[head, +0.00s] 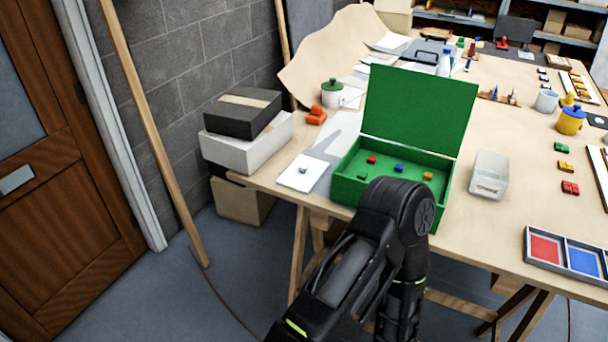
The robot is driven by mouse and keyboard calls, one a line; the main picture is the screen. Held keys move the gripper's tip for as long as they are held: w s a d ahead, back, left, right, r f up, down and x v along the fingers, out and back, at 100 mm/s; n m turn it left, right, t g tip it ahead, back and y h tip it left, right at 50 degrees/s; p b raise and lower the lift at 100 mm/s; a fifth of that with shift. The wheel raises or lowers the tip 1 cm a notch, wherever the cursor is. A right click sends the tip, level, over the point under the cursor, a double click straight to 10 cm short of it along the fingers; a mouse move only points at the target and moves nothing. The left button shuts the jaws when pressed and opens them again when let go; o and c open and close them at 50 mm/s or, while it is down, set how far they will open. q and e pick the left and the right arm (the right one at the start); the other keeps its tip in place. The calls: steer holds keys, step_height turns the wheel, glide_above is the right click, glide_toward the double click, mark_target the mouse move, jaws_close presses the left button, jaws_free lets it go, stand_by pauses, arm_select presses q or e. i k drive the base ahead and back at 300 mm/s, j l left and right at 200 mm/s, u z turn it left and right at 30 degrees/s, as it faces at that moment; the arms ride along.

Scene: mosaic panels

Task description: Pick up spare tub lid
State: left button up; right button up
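A flat white square piece with a small grey knob-like thing on it (300,174) lies at the table's left front edge, left of the green box. It may be the spare tub lid; I cannot tell for sure. A small white pot with a green lid (332,88) stands farther back. A yellow tub with a blue lid (571,120) stands at the right. One of my black arms rises from the bottom middle, and its bent joint hides part of the green box's front. Neither of my grippers is in view.
The open green box (345,188) holds several small coloured blocks, its lid (418,108) upright. A translucent bin (489,176) stands right of it. A tray with red and blue panels (528,240) sits at the right front edge. Stacked boxes (240,142) stand left of the table.

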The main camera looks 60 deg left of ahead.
mark_target(303, 175)
steer(key=i+l, duration=0.1)
steer(key=i, duration=0.7)
steer(key=u, duration=2.45)
steer(key=z, duration=1.4)
steer(key=j+z, duration=0.15)
steer(key=j, duration=0.25)
steer(key=k+j+z, duration=0.15)
steer(key=j, duration=0.25)
steer(key=k+j+z, duration=0.15)
steer(key=j, duration=0.2)
steer(key=j+z, duration=0.15)
steer(key=j, duration=0.25)
steer(key=k+j+z, duration=0.15)
steer(key=j, duration=0.2)
